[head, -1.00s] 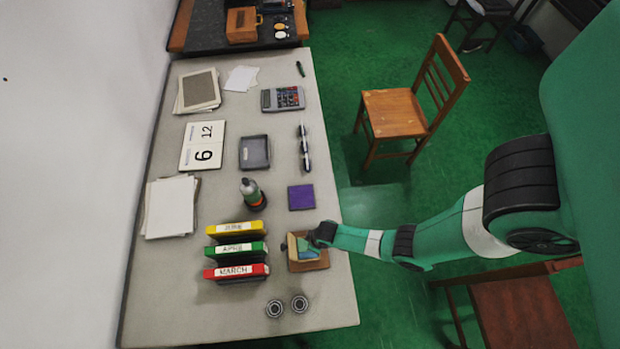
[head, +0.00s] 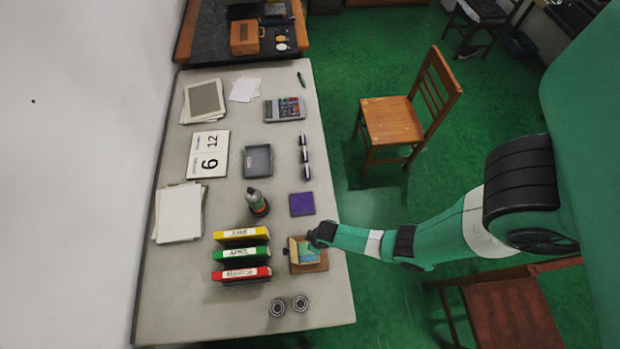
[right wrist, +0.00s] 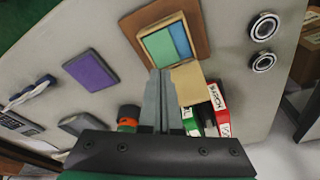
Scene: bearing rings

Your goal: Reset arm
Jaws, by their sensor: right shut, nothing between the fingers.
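My right arm comes in from the right in the head view. Its gripper (head: 304,243) hovers over the table's right edge, by a small open box (head: 308,251) with blue and green contents on a brown board (head: 314,267). In the right wrist view the shut fingers (right wrist: 162,72) point at the near edge of the box (right wrist: 168,44), with nothing between them. I cannot tell whether they touch it. Two bearing rings (head: 278,307) (head: 300,303) lie at the table's near end; they also show in the right wrist view (right wrist: 264,27) (right wrist: 263,62). My left gripper is not in view.
Yellow, green and red binders (head: 241,254) stand left of the box. A bottle (head: 257,202), a purple pad (head: 302,204), a grey tray (head: 257,161) and a calculator (head: 285,109) lie farther back. A chair (head: 395,120) stands on the floor at right.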

